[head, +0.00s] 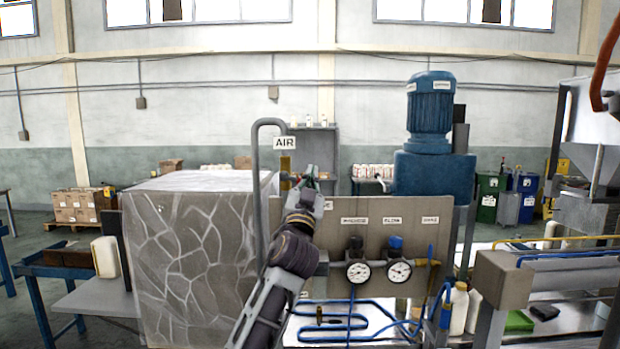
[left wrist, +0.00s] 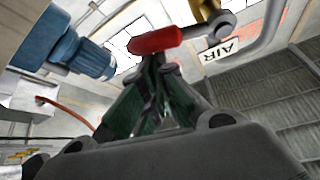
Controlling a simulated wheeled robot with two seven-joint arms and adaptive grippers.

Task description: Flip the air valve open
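The air valve is brass (head: 285,163) and sits on a grey pipe under the AIR sign (head: 285,143). Its red handle (left wrist: 156,40) shows large in the left wrist view, joined to a grey pivot beside the brass body (left wrist: 205,10). My left gripper (head: 309,174) is raised at the valve in the head view. In the left wrist view its green fingers (left wrist: 156,62) come together at the tips, right at the underside of the red handle. The tips look shut and touching or nearly touching the handle, not around it. My right gripper is not in view.
A panel (head: 340,220) with two gauges (head: 358,272) stands right of my left arm. A blue motor (head: 431,115) rises behind it. A stone-patterned block (head: 195,265) is close on the left. Blue hoses (head: 345,303) lie below the panel.

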